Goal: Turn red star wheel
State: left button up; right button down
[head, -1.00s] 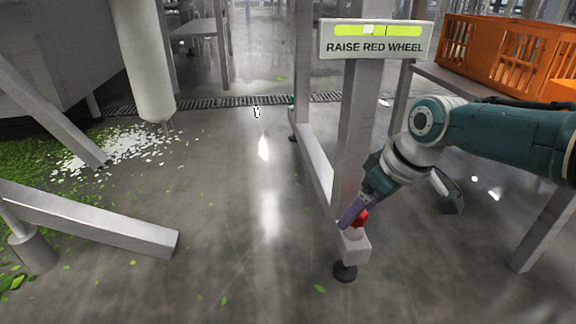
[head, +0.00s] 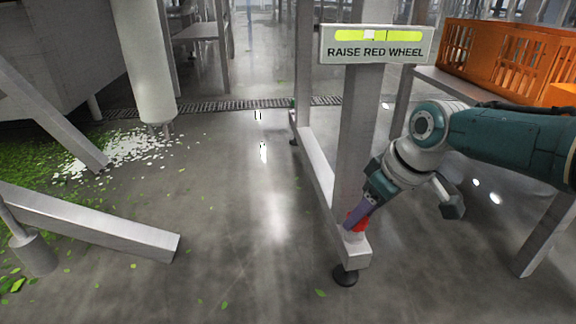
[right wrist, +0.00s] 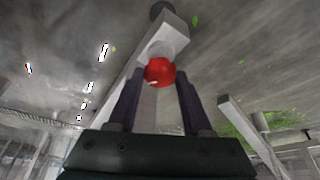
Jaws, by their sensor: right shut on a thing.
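The red star wheel (head: 358,217) sits on the front end of the low metal beam (head: 325,185), beside a steel post. My right gripper (head: 353,222) reaches down to it from the right, shut on it. In the right wrist view the wheel (right wrist: 160,72) shows as a rounded red knob between the purple fingertips, on a pale round base. Its star points cannot be made out. A sign (head: 376,50) on the post reads "RAISE RED WHEEL", with a yellow-green bar and a white mark near its middle. My left gripper is not in view.
Orange crates (head: 510,55) stand on a bench at the right. A metal beam (head: 90,222) and green leaves (head: 40,165) lie to the left. A dark round foot (head: 345,275) supports the beam below the wheel. The middle floor is mostly clear.

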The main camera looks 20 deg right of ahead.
jog(key=shift+s+a+r+m+p, duration=0.1)
jog(key=shift+r+m+p, duration=0.15)
jog(key=shift+m+p, duration=0.6)
jog(key=shift+f+m+h+p, duration=0.2)
jog(key=shift+m+h+p, duration=0.25)
jog(key=shift+m+h, duration=0.2)
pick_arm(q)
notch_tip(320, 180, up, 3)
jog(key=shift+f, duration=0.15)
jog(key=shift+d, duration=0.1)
pick_arm(e)
jog(key=shift+c, duration=1.6)
grip_release()
pick_arm(q)
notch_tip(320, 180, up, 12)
jog(key=p, duration=1.2)
pick_arm(e)
jog(key=v, duration=1)
jog(key=shift+f, duration=0.1)
